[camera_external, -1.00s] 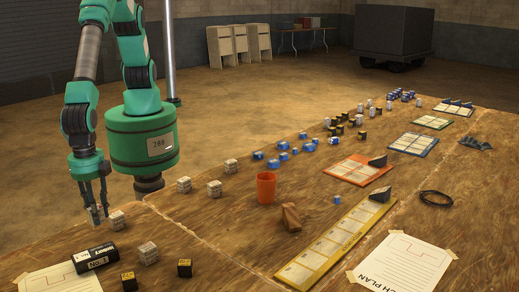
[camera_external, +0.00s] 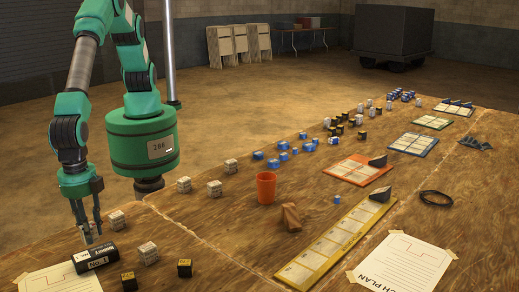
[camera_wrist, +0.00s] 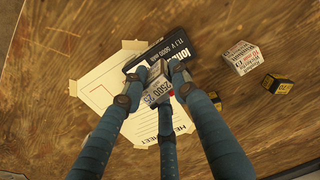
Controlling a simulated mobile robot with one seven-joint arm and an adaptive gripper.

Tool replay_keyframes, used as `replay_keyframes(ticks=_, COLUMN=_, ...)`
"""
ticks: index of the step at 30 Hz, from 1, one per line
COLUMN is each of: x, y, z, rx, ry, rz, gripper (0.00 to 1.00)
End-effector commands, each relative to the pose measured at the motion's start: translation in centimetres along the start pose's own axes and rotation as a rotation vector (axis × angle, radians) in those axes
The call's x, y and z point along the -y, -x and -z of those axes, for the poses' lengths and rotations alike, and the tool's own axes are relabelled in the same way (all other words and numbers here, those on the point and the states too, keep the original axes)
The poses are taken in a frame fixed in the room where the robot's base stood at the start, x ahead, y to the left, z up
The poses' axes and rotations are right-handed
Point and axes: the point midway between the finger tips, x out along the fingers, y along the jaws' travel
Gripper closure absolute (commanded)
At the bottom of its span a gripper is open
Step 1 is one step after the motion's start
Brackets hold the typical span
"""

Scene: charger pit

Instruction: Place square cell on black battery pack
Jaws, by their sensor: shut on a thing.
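My gripper (camera_external: 88,235) is shut on a small square cell with a pale printed label, which shows between the fingers in the wrist view (camera_wrist: 157,88). The black battery pack (camera_external: 96,258) lies on the near left of the table, partly over a taped paper sheet. In the wrist view the pack (camera_wrist: 180,50) lies just beyond the cell, and the cell and fingers cover part of its near edge. In the outside view the fingertips are at the pack's far side. I cannot tell whether the cell touches the pack.
Another white printed cell (camera_external: 148,252) and black cells (camera_external: 128,281) (camera_external: 184,268) stand right of the pack. More white cells (camera_external: 117,219) stand behind it. The paper sheet (camera_external: 55,281) lies under the pack's near side. An orange cup (camera_external: 266,187) stands farther right.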

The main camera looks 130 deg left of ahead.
Motion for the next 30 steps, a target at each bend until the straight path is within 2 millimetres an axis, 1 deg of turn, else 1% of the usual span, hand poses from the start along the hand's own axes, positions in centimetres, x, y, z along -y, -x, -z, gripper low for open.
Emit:
replay_keyframes(ticks=10, x=0.0, y=-3.2, z=0.0, rx=0.001, ry=0.000, rz=0.001, gripper=1.00)
replay_keyframes(ticks=25, x=0.0, y=-3.8, z=0.0, rx=0.000, ry=0.000, rz=0.000, gripper=1.00)
replay_keyframes(ticks=26, x=0.0, y=-3.8, z=0.0, rx=0.000, ry=0.000, rz=0.000, gripper=0.68)
replay_keyframes(ticks=27, x=0.0, y=-3.7, z=0.0, rx=0.000, ry=0.000, rz=0.000, gripper=0.60)
replay_keyframes(ticks=28, x=0.0, y=-3.7, z=0.0, rx=0.000, ry=0.000, rz=0.000, gripper=0.54)
replay_keyframes(ticks=30, x=0.0, y=-3.8, z=0.0, rx=0.000, ry=0.000, rz=0.000, gripper=0.53)
